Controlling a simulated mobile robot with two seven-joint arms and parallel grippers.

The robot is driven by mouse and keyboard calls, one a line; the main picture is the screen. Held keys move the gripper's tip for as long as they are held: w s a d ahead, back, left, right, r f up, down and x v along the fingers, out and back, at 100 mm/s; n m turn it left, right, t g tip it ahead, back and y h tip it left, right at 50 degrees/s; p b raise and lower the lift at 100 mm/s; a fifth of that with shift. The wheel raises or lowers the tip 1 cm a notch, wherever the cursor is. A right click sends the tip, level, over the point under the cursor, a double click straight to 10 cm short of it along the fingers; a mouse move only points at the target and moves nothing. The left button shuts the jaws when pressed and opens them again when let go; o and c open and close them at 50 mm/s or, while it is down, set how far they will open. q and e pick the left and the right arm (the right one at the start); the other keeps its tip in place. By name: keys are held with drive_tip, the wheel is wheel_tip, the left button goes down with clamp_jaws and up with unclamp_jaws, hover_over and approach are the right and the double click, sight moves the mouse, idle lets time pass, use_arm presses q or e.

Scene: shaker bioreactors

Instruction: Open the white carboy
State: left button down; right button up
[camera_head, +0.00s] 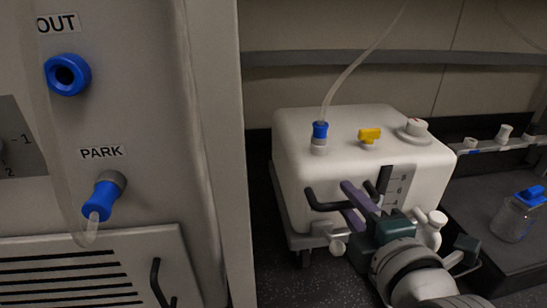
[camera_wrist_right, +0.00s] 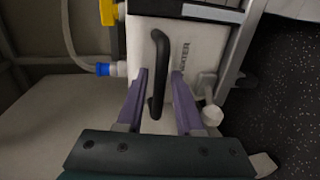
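The white carboy (camera_head: 300,180) stands upright on a low grey base in the head view. Its top carries a blue connector (camera_head: 320,132) with a clear tube, a yellow fitting (camera_head: 369,134) and a white cap (camera_head: 416,127) on a round collar. My right gripper (camera_head: 350,192), with purple fingers, is in front of the carboy. In the right wrist view its open fingers (camera_wrist_right: 158,73) are on either side of a black bar handle (camera_wrist_right: 157,50) on a white face, with gaps visible on both sides. I cannot tell how deep the handle sits between them. My left gripper is not in view.
A grey cabinet with a blue OUT port (camera_head: 67,74) and a blue PARK connector (camera_head: 103,197) stands on the left. A dark shelf (camera_head: 490,255) with a blue-capped clear bottle (camera_head: 517,214) is on the right. Dark speckled floor (camera_head: 300,285) is clear in front.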

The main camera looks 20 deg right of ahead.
drive_tip(key=shift+d, duration=0.1)
clamp_jaws()
idle(1.0)
